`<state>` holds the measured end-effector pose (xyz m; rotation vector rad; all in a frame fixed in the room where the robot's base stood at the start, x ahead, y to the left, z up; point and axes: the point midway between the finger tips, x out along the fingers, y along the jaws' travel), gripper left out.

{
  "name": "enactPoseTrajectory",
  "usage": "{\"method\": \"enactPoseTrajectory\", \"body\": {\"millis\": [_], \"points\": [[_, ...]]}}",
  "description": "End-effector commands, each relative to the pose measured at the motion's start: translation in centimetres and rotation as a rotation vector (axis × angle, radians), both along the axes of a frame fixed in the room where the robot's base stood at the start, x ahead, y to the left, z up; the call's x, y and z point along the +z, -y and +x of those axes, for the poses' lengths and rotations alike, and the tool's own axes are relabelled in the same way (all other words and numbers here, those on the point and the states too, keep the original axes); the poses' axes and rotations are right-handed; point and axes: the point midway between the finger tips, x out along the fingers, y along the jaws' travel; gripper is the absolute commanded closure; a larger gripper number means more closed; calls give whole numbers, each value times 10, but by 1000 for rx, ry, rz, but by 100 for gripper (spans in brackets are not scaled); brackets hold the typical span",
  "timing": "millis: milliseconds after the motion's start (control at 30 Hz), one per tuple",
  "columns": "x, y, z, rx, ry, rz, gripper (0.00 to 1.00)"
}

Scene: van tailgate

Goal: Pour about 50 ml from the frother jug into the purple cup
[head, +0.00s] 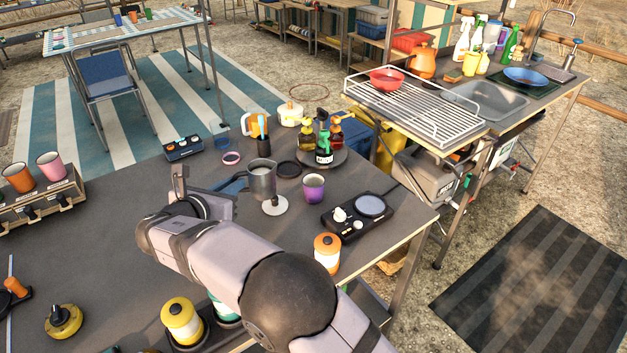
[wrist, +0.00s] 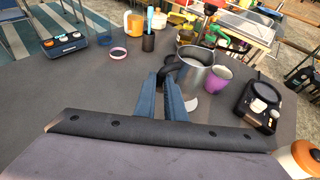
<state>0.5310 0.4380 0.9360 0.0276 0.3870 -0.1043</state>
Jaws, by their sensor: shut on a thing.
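The frother jug (head: 262,182) is a grey metal jug with a dark handle. It looks upright, above or beside a round white disc (head: 275,206); I cannot tell whether it touches it. My gripper (head: 240,180) is shut on the jug's handle from the left, and its blue fingers hide part of it. In the wrist view the jug (wrist: 196,75) stands just beyond the fingertips (wrist: 170,78). The purple cup (head: 314,187) stands upright on the table, just right of the jug.
A black scale-like unit (head: 357,214) lies right of the cup. A round tray (head: 338,158) with pump bottles and a dark ring (head: 289,169) lie behind. An orange-white canister (head: 327,252) stands in front. Table left of my gripper is mostly clear.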

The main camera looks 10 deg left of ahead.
Motion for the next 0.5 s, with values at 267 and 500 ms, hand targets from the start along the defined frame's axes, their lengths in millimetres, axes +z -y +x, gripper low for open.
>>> {"method": "enactPoseTrajectory", "body": {"millis": [267,500], "points": [[12,9,5,-4,-42,91,100],[25,22,12,-4,-112,224,100]]}}
